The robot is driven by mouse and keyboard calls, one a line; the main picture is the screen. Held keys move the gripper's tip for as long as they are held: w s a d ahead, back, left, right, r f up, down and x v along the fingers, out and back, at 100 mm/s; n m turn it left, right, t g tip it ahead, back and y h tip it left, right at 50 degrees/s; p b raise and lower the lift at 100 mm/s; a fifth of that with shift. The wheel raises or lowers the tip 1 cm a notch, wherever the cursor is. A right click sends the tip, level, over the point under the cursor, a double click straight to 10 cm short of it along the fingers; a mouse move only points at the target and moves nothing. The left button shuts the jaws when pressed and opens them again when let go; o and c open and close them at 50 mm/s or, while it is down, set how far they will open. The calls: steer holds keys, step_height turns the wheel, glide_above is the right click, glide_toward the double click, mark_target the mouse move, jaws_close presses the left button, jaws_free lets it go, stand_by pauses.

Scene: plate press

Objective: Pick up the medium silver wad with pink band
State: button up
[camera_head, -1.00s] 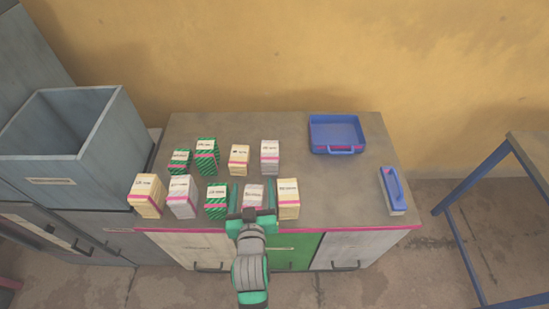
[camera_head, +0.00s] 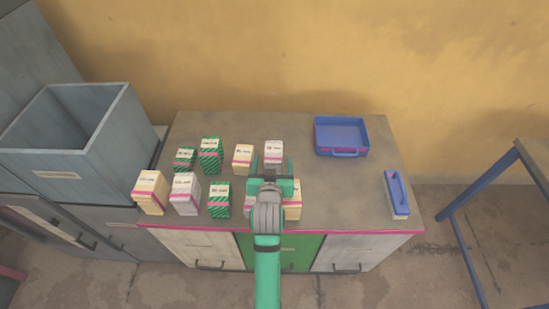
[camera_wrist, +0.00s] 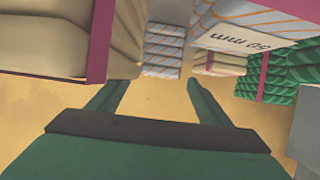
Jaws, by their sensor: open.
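Three silver wads with pink bands stand on the table in the head view: one at the back right (camera_head: 274,150), one in the front row at left (camera_head: 186,193), and one in the front row (camera_head: 251,203) partly hidden by my arm. I cannot tell which is medium. My gripper (camera_head: 272,167) is open and empty, its fingers either side of the back-right silver wad in the picture. The wrist view is upside down. There, the silver wad ahead (camera_wrist: 163,52) is beyond the open fingertips (camera_wrist: 154,82). A nearer silver wad (camera_wrist: 252,22) is at upper right.
Cream wads (camera_head: 150,193) and green striped wads (camera_head: 219,200) stand close around. A cream wad (camera_wrist: 45,40) is close at left in the wrist view. A blue tray (camera_head: 341,137) and blue-handled block (camera_head: 397,194) are at right. The table middle right is clear.

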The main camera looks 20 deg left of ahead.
mark_target(273, 156)
steer(key=x, duration=0.5)
steer(key=c, duration=1.2)
steer(key=shift+r, duration=0.1)
